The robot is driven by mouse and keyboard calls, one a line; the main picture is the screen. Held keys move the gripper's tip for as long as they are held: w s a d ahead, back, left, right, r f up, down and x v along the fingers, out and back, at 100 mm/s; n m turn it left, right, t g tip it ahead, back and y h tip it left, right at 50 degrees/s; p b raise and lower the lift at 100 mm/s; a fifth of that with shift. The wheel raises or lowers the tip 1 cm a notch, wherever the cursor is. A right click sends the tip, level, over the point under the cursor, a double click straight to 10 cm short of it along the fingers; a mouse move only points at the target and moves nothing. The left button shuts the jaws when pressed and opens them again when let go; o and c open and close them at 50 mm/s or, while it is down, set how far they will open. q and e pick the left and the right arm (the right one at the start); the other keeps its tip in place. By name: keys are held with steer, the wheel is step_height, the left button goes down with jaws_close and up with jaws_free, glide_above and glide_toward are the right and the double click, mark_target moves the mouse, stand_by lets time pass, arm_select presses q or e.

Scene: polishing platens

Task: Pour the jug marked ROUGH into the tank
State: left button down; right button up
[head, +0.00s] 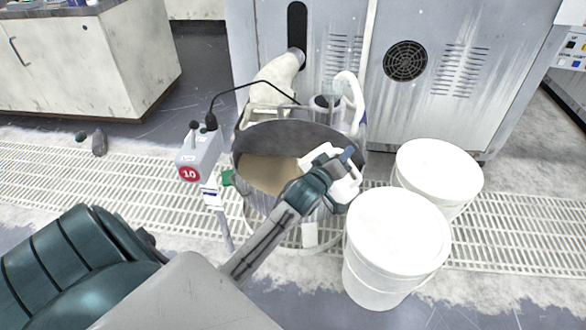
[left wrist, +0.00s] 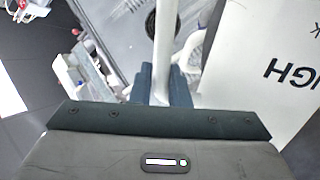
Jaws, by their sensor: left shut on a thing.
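The tank (head: 240,170) is a round metal tub with brown liquid in it, at the middle of the head view. My left gripper (head: 345,180) is over the tank's right front rim. In the left wrist view its dark teal fingers (left wrist: 165,88) are shut on a white bar, the handle of the ROUGH jug. The jug's white side (left wrist: 262,70) fills the right of that view, with "UGH" readable upside down. In the head view only white parts of the jug (head: 322,153) show around the gripper; its mouth and tilt cannot be told. My right gripper is not in view.
Two white buckets (head: 397,230) (head: 438,172) stand close to the tank's right. A post with a red "10" sign (head: 189,174) stands at its left. A grey machine (head: 480,40) is behind. A small dark bottle (head: 99,143) lies on the floor grating at left.

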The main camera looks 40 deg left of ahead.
mark_target(327, 150)
arm_select(q)
steer(key=shift+a+f+n+b, duration=0.15)
steer(key=shift+a+n+b, duration=0.4)
steer(key=shift+b, duration=0.35)
stand_by(0.7)
steer(key=shift+a+n+p, duration=0.5)
steer(key=shift+a+n, duration=0.4)
steer(key=shift+n, duration=0.05)
stand_by(2.0)
steer(key=shift+a+f+n+b, duration=0.2)
steer(key=shift+a+f+n, duration=0.15)
steer(key=shift+a+n, duration=0.15)
steer(key=shift+a+f+n+b, duration=0.15)
steer(key=shift+a+f+n, duration=0.2)
steer(key=shift+a, duration=0.25)
stand_by(1.7)
